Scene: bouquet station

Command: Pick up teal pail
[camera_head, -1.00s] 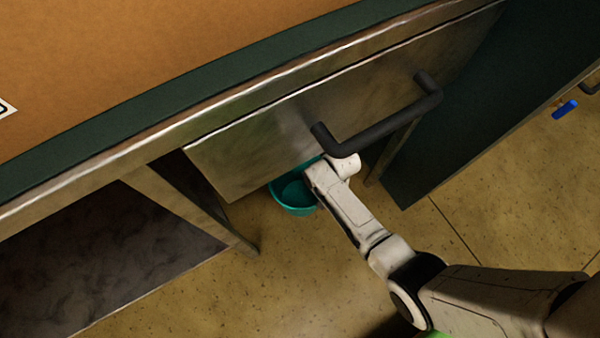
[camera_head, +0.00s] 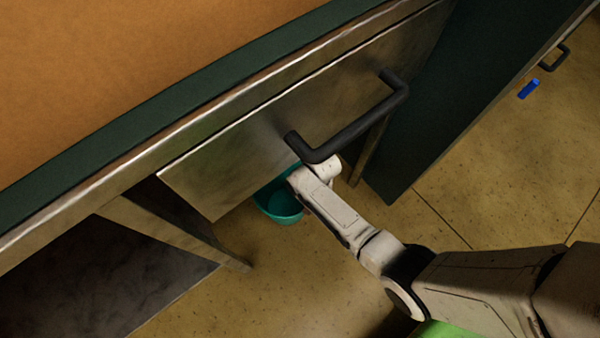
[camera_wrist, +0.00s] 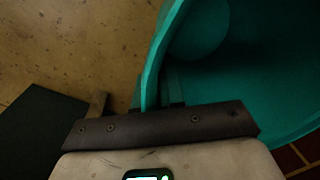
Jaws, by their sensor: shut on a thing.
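The teal pail (camera_head: 280,206) is below the metal drawer front, partly hidden by the drawer and by my arm. In the wrist view the pail (camera_wrist: 265,85) fills the right side, with its open inside showing. My gripper (camera_wrist: 158,92) is shut on the pail's rim wall, which runs between the fingers. In the head view the fingertips are hidden behind my wrist. I cannot tell whether the pail touches the floor.
The drawer's dark bar handle (camera_head: 350,130) is just above my wrist. A table leg (camera_head: 215,250) stands left of the pail, and a dark green panel (camera_head: 440,110) is to the right. A blue object (camera_head: 529,89) is farther right. Speckled floor is open in front.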

